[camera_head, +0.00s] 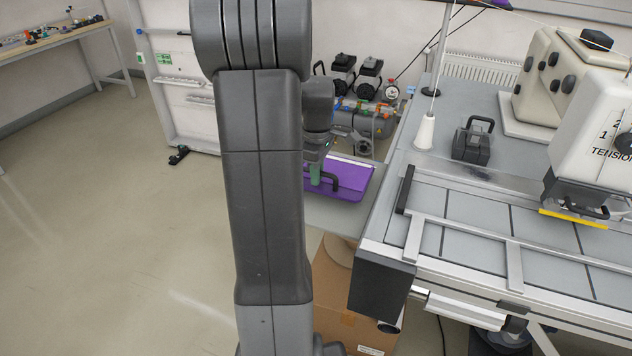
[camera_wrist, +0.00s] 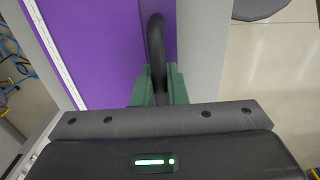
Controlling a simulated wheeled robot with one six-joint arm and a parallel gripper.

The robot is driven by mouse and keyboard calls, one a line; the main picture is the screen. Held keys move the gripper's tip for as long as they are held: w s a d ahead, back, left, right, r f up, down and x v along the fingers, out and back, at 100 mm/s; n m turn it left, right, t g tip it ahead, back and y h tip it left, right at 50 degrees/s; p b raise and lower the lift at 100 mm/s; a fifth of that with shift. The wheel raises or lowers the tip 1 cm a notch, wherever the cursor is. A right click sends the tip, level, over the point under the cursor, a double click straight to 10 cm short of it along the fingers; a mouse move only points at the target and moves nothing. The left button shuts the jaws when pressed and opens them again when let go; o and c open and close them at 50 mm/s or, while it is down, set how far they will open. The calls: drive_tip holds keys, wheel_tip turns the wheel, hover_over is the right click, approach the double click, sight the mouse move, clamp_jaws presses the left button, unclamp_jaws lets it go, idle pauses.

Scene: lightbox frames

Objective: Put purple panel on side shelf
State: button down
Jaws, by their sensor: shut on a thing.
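The purple panel (camera_head: 350,181) lies flat over a grey side shelf (camera_head: 337,213) at the left of the large worktable. It has a black loop handle (camera_head: 333,180). My gripper (camera_head: 316,174), with green fingers, is at the panel's handle, partly hidden behind my arm. In the wrist view the panel (camera_wrist: 95,45) fills the upper left, and the green fingers of my gripper (camera_wrist: 158,88) are shut on its black handle (camera_wrist: 155,50). The grey shelf surface (camera_wrist: 203,45) shows to the right of the panel. I cannot tell whether the panel touches the shelf.
The worktable (camera_head: 470,205) with metal rails stands to the right, its dark corner block (camera_head: 380,285) close to the shelf. A cardboard box (camera_head: 335,290) is below the shelf. A compressor (camera_head: 365,115) stands behind. The floor at the left is clear.

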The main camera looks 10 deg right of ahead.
wheel_tip(320, 180, down, 3)
drive_tip(key=shift+f, duration=0.1)
drive_tip(key=c, duration=1.5)
unclamp_jaws()
drive_tip(key=shift+o, duration=0.2)
wheel_tip(320, 180, up, 12)
drive_tip(key=shift+s+r, duration=0.1)
